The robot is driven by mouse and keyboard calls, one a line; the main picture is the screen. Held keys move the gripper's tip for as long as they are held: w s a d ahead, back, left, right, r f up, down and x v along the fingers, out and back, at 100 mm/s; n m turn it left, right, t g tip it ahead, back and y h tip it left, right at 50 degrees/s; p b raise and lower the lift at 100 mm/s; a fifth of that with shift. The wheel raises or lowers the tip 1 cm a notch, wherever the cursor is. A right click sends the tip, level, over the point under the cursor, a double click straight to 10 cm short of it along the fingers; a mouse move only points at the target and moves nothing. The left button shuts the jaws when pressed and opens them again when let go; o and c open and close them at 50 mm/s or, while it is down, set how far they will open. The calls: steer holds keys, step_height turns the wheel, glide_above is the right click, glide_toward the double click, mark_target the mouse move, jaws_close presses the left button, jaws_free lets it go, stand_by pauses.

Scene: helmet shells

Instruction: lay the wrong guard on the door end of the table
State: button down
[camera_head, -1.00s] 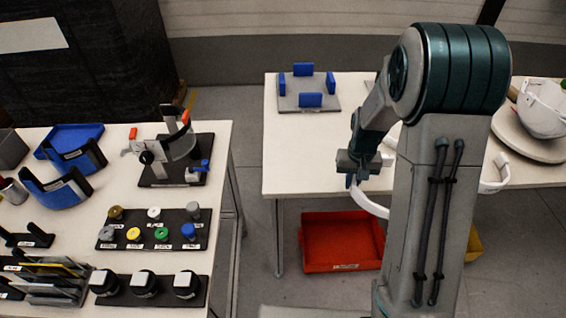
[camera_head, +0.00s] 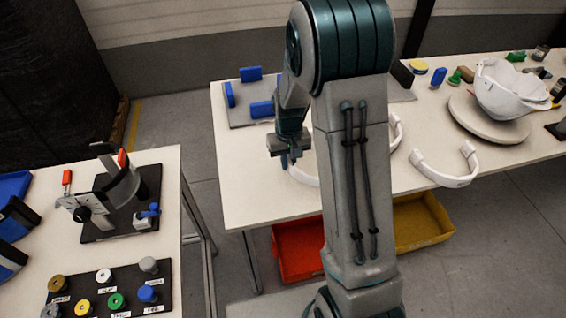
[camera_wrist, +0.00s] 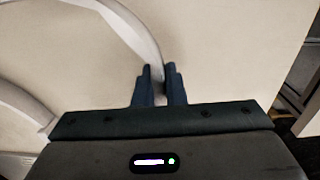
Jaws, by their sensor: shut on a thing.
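My gripper (camera_head: 285,160) is shut on a white curved guard (camera_head: 303,177), over the near left part of the far table (camera_head: 255,195). In the wrist view the held guard (camera_wrist: 130,32) runs from the upper left down to between my dark fingertips (camera_wrist: 160,85). Whether it touches the tabletop I cannot tell. A second white guard (camera_head: 445,175) lies near the table's front edge, right of my arm. A third white curved piece (camera_head: 397,132) is partly hidden behind my arm. Another white guard (camera_wrist: 25,105) shows at the left of the wrist view. No marking tells which guard is wrong.
A grey fixture with blue blocks (camera_head: 240,115) stands at the table's left end. A white helmet shell (camera_head: 505,90) rests on a round board (camera_head: 470,118) at right. Red (camera_head: 298,248) and yellow (camera_head: 420,222) bins sit below. A left table (camera_head: 165,190) holds tools.

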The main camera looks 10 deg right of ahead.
mark_target(301, 182)
steer(key=d+r+n+b, duration=0.1)
steer(key=d+r+n, duration=0.4)
steer(key=n, duration=0.6)
steer(key=d+r+n+b, duration=0.2)
steer(key=d+r+n, duration=0.1)
steer(key=d+n, duration=0.65)
steer(key=shift+n, duration=0.75)
steer(key=s+a+f, duration=0.1)
steer(key=a+f, duration=0.1)
steer(key=a, duration=0.2)
steer(key=s+a+f, duration=0.2)
steer(key=a, duration=0.2)
steer(key=s+a+f, duration=0.2)
steer(key=a+f, duration=0.1)
steer(key=a, duration=0.1)
steer(key=shift+s+a+f, duration=0.1)
steer(key=shift+s, duration=0.05)
steer(key=shift+f, duration=2.05)
steer(key=shift+f, duration=0.2)
steer(key=c, duration=1.5)
jaws_free()
steer(key=shift+r, duration=0.2)
